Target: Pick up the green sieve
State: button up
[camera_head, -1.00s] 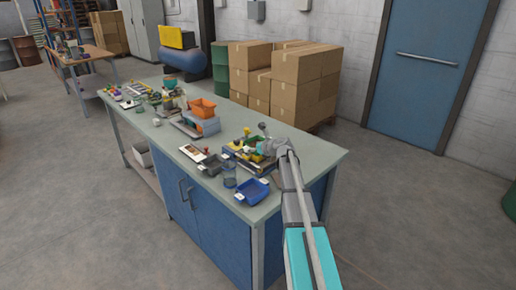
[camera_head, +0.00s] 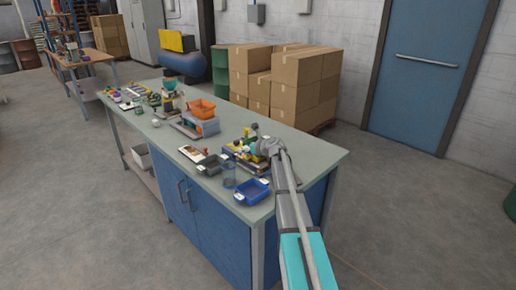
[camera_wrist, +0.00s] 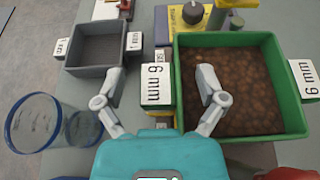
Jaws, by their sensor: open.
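The green sieve (camera_wrist: 288,85) is a rectangular tray at the right of the wrist view, with brown grainy material inside. White "6 mm" tabs mark its left and right ends. My gripper (camera_wrist: 162,72) is open. Its right finger is over the inside of the sieve, and its left finger is outside, so the left tab and wall lie between them. I see no clear contact. In the head view my gripper (camera_head: 268,148) is over the right part of the bench, largely covering the sieve.
A grey sieve (camera_wrist: 72,68) sits close left of my left finger. A clear blue-rimmed jar (camera_wrist: 35,125) stands below it. A yellow block with a dark knob is behind the green sieve. On the bench (camera_head: 318,152) are a blue tray (camera_head: 252,191) and an orange bin (camera_head: 201,108).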

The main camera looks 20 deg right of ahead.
grip_shut()
dwell(0.4)
jog(key=shift+r, duration=0.1)
notch_tip(320, 180, up, 10)
jog(key=p, duration=1)
dwell(0.6)
